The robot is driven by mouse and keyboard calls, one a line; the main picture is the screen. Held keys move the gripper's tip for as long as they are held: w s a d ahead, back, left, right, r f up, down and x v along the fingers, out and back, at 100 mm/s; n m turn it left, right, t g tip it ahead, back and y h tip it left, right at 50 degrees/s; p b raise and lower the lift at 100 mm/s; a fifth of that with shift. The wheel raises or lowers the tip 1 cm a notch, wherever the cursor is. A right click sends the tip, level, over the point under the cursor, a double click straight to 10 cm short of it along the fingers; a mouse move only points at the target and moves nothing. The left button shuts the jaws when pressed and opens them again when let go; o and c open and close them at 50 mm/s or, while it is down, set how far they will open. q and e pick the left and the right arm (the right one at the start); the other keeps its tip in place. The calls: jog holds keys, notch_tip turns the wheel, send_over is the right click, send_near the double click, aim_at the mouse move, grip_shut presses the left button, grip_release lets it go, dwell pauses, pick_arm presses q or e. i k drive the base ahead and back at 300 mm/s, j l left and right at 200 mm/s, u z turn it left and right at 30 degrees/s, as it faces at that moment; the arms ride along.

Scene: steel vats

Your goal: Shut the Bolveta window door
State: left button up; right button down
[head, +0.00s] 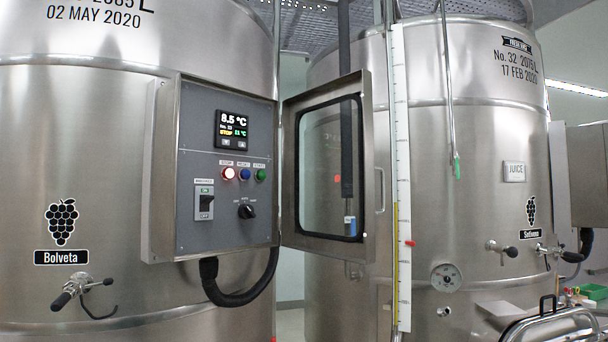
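The Bolveta vat (75,170) fills the left of the head view, with a grape emblem and a "Bolveta" label (61,257). Its control box (227,170) shows a lit display, several round buttons and switches. The Bolveta window door (369,160) is a steel frame around a clear pane, hinged at the box's right edge. It stands open, swung out to the right, with a handle (380,190) on its far edge. Neither of my grippers is in the head view.
A white level scale (401,180) runs just right of the door. A black cable (238,295) hangs below the box. A bent steel rail (550,325) is at lower right.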

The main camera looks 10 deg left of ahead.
aim_at(356, 86)
jog(key=i+u, duration=0.1)
jog(key=u, duration=0.35)
jog(key=l+u, duration=0.15)
jog(key=u, duration=0.3)
jog(key=i+l+u, duration=0.1)
jog(key=u, duration=0.35)
jog(key=i+l+u, duration=0.1)
jog(key=l+u, duration=0.55)
jog(key=l, duration=0.3)
jog(key=l+u, duration=0.3)
jog(key=l, duration=1.4)
jog(key=k+l+u, duration=0.1)
jog(key=l, duration=0.55)
jog(key=k+l+u, duration=0.15)
jog(key=k+u, duration=0.4)
jog(key=k, duration=0.2)
jog(key=k+l+u, duration=0.25)
jog(key=i, duration=0.2)
